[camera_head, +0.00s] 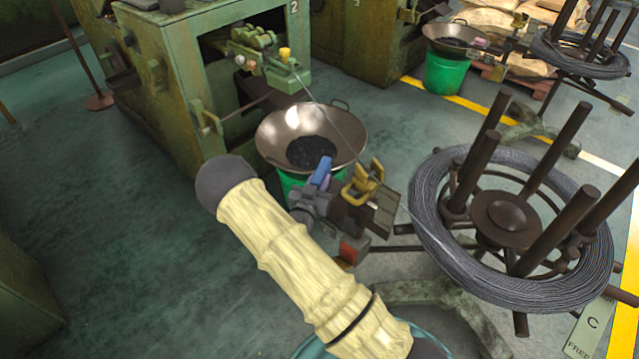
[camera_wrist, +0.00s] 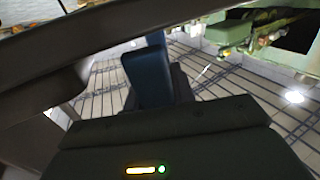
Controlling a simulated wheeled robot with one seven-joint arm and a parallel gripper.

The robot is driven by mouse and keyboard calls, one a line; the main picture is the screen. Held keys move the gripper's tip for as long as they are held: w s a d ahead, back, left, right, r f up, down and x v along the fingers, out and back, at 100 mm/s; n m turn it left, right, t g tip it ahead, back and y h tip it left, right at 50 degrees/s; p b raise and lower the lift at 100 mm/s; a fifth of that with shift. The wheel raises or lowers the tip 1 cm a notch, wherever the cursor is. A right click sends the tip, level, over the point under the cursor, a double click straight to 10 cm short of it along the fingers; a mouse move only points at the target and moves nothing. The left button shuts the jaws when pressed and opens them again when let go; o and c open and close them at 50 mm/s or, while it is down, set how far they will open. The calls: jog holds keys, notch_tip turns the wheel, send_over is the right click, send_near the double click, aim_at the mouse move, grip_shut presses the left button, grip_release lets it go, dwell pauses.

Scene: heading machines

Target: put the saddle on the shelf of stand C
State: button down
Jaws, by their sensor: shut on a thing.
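My gripper (camera_head: 312,196) is shut on a blue block-like piece (camera_head: 322,172), which I take to be the saddle. The piece also shows in the wrist view (camera_wrist: 150,75), upright beyond the gripper body. Stand C, with its label (camera_head: 593,325), carries a grey wire coil (camera_head: 440,225) at the right in the head view. A dark shelf (camera_head: 350,216) with a yellow clamp (camera_head: 365,180) is at the coil's left, just right of my gripper. Whether the held piece touches the shelf cannot be told. The jaws' contact is partly hidden.
A metal bowl (camera_head: 275,135) on a green bucket (camera_head: 290,182) stands just behind my gripper. Green machine 2 (camera_head: 160,70) is behind it. Dark posts (camera_head: 555,150) rise from the stand. Floor at the left (camera_head: 110,240) is clear.

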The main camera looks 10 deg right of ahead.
jog(key=shift+f, duration=0.3)
jog(key=shift+f, duration=0.2)
jog(key=c, duration=1.2)
grip_release()
jog(key=shift+o, duration=0.2)
jog(key=shift+r, duration=0.1)
jog(key=shift+s+r, duration=0.1)
jog(key=shift+s, duration=0.05)
jog(key=p+v, duration=0.1)
jog(key=v, duration=1)
jog(key=shift+s+a, duration=0.25)
jog(key=shift+a, duration=0.05)
jog(key=shift+s, duration=0.15)
